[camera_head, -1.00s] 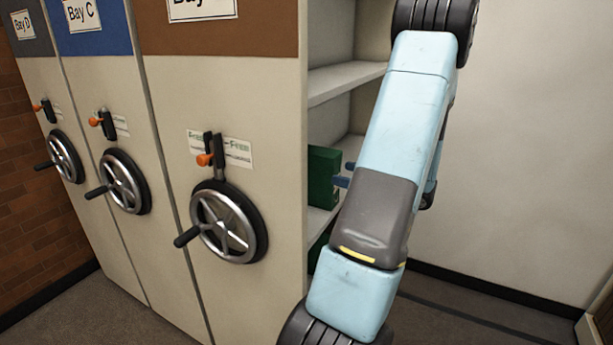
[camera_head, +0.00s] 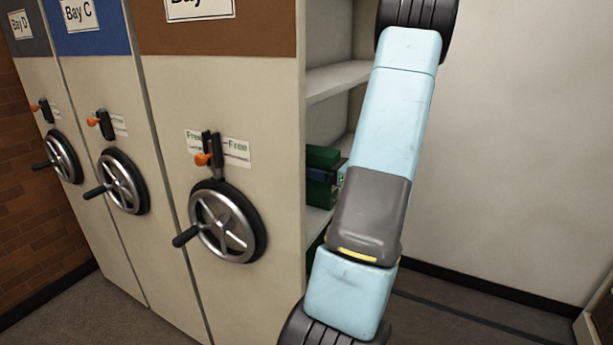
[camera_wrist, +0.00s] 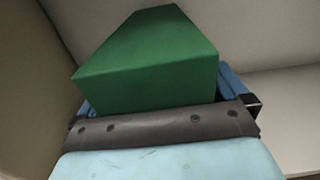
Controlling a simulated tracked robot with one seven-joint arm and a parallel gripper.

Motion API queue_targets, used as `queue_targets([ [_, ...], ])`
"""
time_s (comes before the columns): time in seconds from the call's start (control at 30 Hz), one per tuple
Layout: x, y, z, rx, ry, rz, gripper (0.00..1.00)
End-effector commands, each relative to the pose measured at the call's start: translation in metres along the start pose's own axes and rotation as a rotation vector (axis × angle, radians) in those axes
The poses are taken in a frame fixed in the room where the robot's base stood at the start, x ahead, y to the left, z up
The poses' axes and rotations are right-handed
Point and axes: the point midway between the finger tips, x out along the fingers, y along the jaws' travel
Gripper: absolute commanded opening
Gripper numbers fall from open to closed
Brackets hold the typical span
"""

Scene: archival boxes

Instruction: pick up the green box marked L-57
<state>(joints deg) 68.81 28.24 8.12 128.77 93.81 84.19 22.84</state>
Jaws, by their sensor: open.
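A green box (camera_head: 321,178) stands on a middle shelf of the open bay, partly hidden behind the cabinet's end panel and my arm. In the wrist view the green box (camera_wrist: 150,65) fills the middle, with its top and near face showing; no marking can be read on it. My gripper (camera_wrist: 165,100) is open, with a blue finger at each side of the box's near end. Whether the fingers touch the box cannot be told. In the head view my gripper (camera_head: 340,172) shows only in part, at the box.
The shelf (camera_head: 318,219) carries the box, and another shelf (camera_head: 338,80) is above it. The cabinet's end panel (camera_head: 250,300) with handwheels (camera_head: 222,221) stands close on the left. Another green thing (camera_head: 312,254) shows low down. Clear floor lies at right.

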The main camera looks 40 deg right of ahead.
Motion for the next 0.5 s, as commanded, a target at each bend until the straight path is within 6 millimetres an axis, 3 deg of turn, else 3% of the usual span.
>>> queue_targets([
  [0.07,-0.0002,-0.0001,0.0000,0.000,0.000,0.000,1.00],
  [0.5,-0.0005,-0.0001,0.0000,0.000,0.000,0.000,0.59],
])
